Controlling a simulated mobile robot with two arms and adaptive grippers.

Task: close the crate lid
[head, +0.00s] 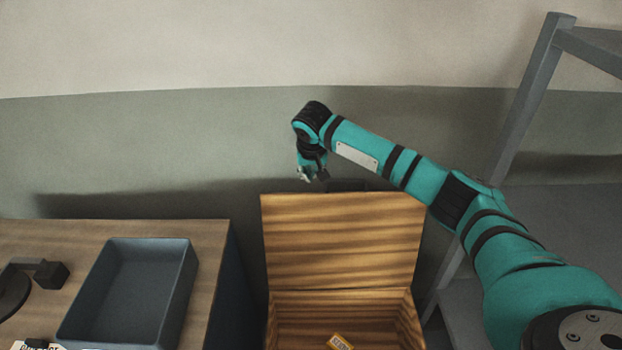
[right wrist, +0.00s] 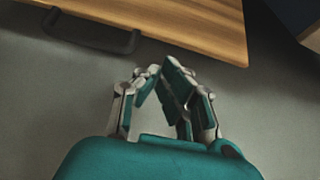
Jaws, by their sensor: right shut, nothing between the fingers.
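The wooden crate (head: 403,312) stands at the bottom centre of the head view, open at the top. Its striped lid (head: 342,240) stands raised, about upright, along the crate's far side. My right gripper (head: 313,178) is shut and empty, just above and beyond the lid's top edge, left of its middle. In the right wrist view the gripper (right wrist: 160,72) points toward the lid's edge (right wrist: 190,28), apart from it as far as I can tell. A dark handle (right wrist: 92,38) sticks out from the lid there. My left gripper is not in view.
A small orange, labelled item (head: 340,341) lies inside the crate. On the left, a wooden table (head: 213,240) carries a blue-grey tray (head: 178,262) and a dark object (head: 50,274). A grey metal rack (head: 525,105) stands at the right, near my right arm.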

